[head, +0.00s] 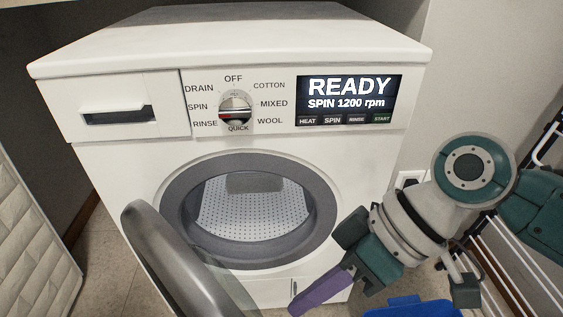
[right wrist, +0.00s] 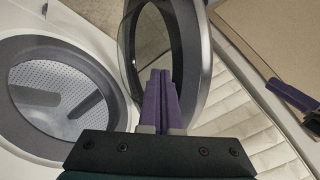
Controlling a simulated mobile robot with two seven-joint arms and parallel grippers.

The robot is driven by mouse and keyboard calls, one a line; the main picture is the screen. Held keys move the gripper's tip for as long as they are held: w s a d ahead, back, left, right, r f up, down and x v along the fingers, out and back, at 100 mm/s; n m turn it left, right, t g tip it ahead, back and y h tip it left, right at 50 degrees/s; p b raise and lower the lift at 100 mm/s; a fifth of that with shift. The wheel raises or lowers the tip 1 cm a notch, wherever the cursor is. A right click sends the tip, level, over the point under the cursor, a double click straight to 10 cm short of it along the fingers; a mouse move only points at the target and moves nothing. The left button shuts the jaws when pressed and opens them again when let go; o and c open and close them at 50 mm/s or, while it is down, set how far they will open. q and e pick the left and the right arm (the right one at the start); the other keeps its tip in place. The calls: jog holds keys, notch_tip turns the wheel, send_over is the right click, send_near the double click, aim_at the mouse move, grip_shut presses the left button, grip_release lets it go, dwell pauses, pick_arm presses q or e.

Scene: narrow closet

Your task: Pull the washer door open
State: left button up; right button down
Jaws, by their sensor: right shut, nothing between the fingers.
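The white washer (head: 125,160) faces me with its round drum opening (head: 250,205) uncovered. Its door (head: 165,250) stands swung open to the left, seen nearly edge-on at the lower left of the opening. The door ring (right wrist: 199,75) also shows in the right wrist view. My right gripper (head: 296,310) is shut and empty, low in front of the washer, right of the door. In the right wrist view its purple fingers (right wrist: 160,82) are together and overlap the door; contact cannot be told. A purple finger at that view's right edge looks like my left gripper (right wrist: 288,94); its jaws are unclear.
A quilted white panel (head: 32,240) leans at the left. A blue object (head: 412,308) lies at the lower right, near a white rack (head: 510,275). A wall (head: 460,60) stands close on the right. The display (head: 348,98) reads READY.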

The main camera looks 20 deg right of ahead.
jog(key=a, duration=0.1)
jog(key=s+a, duration=0.1)
jog(key=a, duration=0.2)
jog(key=shift+s+f, duration=0.25)
jog(key=shift+s, duration=0.1)
